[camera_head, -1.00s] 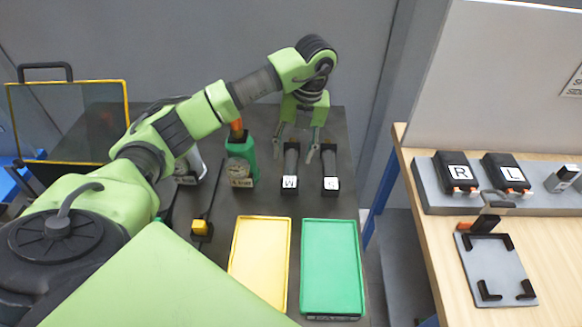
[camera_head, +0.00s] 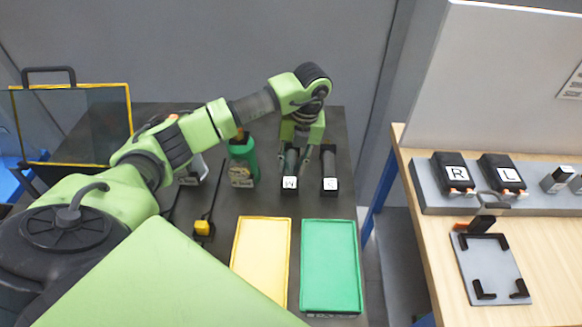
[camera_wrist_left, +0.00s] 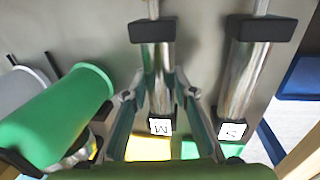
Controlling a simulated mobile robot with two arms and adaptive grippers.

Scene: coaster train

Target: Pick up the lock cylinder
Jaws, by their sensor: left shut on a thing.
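Two metal cylinders with dark ends and white letter tags lie side by side on the dark table. The left lock cylinder (camera_head: 290,168), whose tag looks like a W, also shows in the left wrist view (camera_wrist_left: 158,75). The right cylinder (camera_head: 329,167), tagged with another letter, also shows in the wrist view (camera_wrist_left: 243,80). My left gripper (camera_head: 303,155) is down at the left cylinder. In the wrist view its fingers (camera_wrist_left: 160,92) are on both sides of that cylinder, shut on it. It still appears to be at table level. My right gripper is not in view.
A yellow tray (camera_head: 236,250) and a green tray (camera_head: 331,308) lie in front of the cylinders. A green bottle-like device (camera_head: 243,160) stands left of the gripper. A wooden bench (camera_head: 425,215) with R and L boxes stands at the right, across a gap.

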